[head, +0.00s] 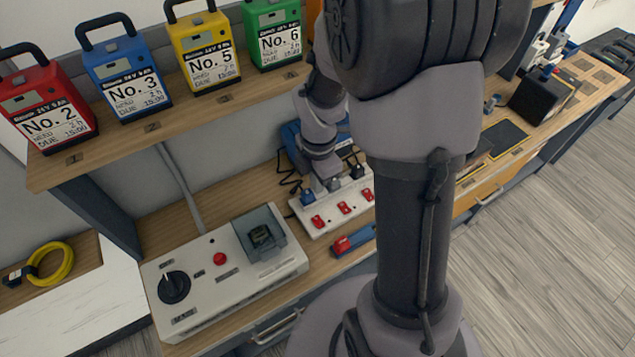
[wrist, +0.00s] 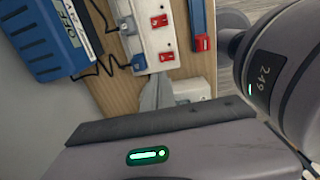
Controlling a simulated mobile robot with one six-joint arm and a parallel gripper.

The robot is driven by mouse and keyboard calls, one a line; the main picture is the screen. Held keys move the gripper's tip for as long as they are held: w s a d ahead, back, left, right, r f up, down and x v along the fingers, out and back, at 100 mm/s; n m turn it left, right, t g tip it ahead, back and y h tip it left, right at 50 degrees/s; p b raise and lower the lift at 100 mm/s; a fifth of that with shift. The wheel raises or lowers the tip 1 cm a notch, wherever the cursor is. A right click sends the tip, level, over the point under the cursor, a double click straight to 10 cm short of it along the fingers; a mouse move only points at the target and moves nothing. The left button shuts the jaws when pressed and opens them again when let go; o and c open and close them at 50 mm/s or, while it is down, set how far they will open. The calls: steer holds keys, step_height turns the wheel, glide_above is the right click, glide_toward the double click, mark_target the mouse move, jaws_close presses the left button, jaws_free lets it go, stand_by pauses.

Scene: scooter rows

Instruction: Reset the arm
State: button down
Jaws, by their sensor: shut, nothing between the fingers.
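My arm stands large in the right middle of the head view and hides part of the bench. My gripper (head: 328,184) hangs low over the bench, pointing down by the back edge of a white power strip (head: 318,222) with red switches. It is shut and empty. In the wrist view the grey fingers of my gripper (wrist: 157,88) show beyond the dark gripper body, close to the end of the power strip (wrist: 152,38). I cannot tell whether they touch it. A blue plug (head: 307,198) sits in the strip, with dark plugs beside it.
A blue charger (head: 289,135) with black cables stands behind the strip. A white test box (head: 222,272) with a knob is to the left. A red and blue tool (head: 352,240) lies in front. The shelf (head: 180,118) above carries several labelled battery packs.

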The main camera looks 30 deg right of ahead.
steer(key=s+a+r+m+t+y+b, duration=0.1)
steer(key=s+a+r+m+t+b, duration=0.1)
steer(key=s+a+r+m, duration=0.4)
steer(key=s+a+r+m+t+y+b, duration=0.1)
steer(key=s+a+r+m+t+b, duration=0.2)
steer(key=s+a+r+m, duration=0.4)
steer(key=r+m, duration=0.2)
steer(key=m, duration=0.7)
steer(key=shift+s+m, duration=0.15)
steer(key=shift+m, duration=0.25)
